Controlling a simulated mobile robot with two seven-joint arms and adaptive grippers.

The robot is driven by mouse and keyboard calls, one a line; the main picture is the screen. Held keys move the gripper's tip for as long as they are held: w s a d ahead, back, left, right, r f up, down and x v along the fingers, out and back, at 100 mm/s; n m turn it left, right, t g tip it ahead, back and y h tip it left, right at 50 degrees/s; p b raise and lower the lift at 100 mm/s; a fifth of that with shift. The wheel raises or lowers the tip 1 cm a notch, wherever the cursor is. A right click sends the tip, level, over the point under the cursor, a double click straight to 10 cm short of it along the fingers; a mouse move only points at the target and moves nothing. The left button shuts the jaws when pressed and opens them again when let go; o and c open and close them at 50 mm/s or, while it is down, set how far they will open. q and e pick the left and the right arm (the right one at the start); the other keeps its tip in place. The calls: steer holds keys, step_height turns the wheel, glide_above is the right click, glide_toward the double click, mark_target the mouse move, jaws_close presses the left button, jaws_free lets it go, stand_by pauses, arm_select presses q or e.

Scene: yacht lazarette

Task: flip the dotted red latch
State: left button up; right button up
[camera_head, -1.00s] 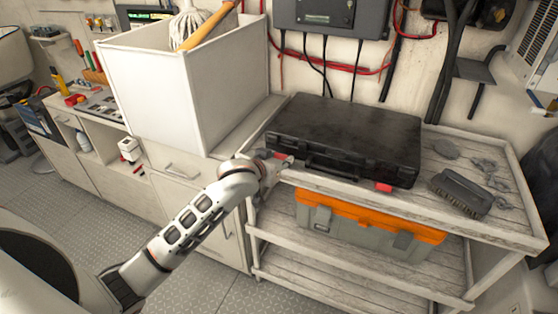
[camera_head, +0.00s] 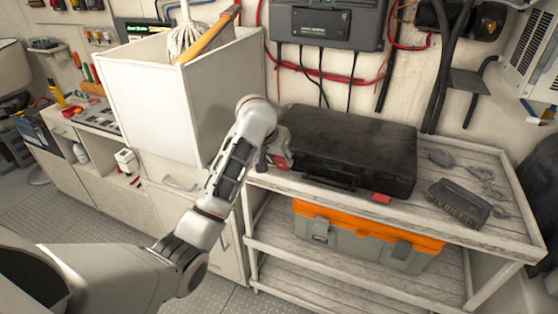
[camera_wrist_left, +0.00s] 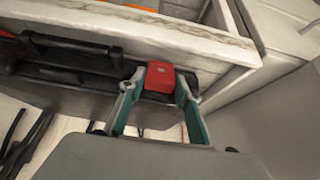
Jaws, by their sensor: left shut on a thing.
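A black case (camera_head: 350,140) lies closed on the top shelf of the cart, with its handle on the front side. A red latch (camera_wrist_left: 160,76) at the left end of its front sits between the fingers of my left gripper (camera_head: 282,158), which is shut on it. A faint pale mark shows on its face in the left wrist view; dots cannot be made out. A second red latch (camera_head: 381,198) is at the right end of the front, free of the gripper. In the head view my gripper mostly hides the left latch. My right gripper is not in view.
The whitewashed wooden cart (camera_head: 310,197) has a raised rim close to my left gripper. A brush (camera_head: 459,203) and metal pieces lie right of the case. A grey-orange toolbox (camera_head: 365,237) is on the shelf below. A tall white bin (camera_head: 150,100) stands left of my forearm.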

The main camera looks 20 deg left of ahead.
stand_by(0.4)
arm_select(q)
steer(key=o, duration=1.1)
steer(key=shift+v, duration=6)
steer(key=shift+w, duration=0.1)
